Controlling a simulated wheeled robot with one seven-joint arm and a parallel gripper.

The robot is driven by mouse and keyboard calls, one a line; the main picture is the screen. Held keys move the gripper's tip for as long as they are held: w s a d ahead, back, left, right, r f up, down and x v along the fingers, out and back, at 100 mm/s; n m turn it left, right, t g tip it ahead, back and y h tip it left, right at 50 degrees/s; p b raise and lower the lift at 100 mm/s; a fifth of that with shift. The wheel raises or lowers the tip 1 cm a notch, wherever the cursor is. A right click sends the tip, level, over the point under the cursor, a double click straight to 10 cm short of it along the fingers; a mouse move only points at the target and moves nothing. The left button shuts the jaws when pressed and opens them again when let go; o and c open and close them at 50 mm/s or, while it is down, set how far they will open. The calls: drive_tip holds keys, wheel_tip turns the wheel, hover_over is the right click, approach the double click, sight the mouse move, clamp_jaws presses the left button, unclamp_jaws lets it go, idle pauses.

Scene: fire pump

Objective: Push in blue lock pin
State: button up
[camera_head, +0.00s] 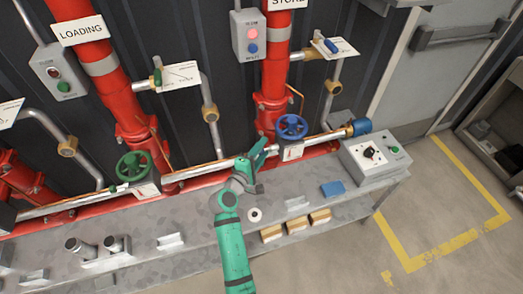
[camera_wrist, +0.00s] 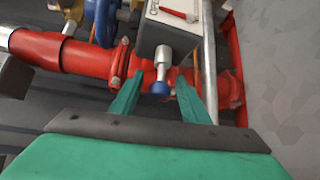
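The blue lock pin (camera_wrist: 160,88) shows in the wrist view as a silver shaft with a round blue knob. It sticks out below a grey box (camera_wrist: 166,36) with a red handle marking, in front of the red pipe. My gripper (camera_wrist: 159,77) has its two green fingers spread, one on each side of the pin, with gaps between them and the knob. Whether the fingertips reach past the knob is hard to tell. In the head view my gripper (camera_head: 259,152) is at the pipe, left of the blue handwheel (camera_head: 291,127). The pin is not distinguishable there.
A green handwheel (camera_head: 134,166) stands left on the same pipe. Red risers stand behind.

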drive_tip(key=shift+s+a, duration=0.1)
drive_tip(key=v, duration=1)
drive_tip(key=shift+s, duration=0.4)
drive_tip(key=shift+w, duration=0.1)
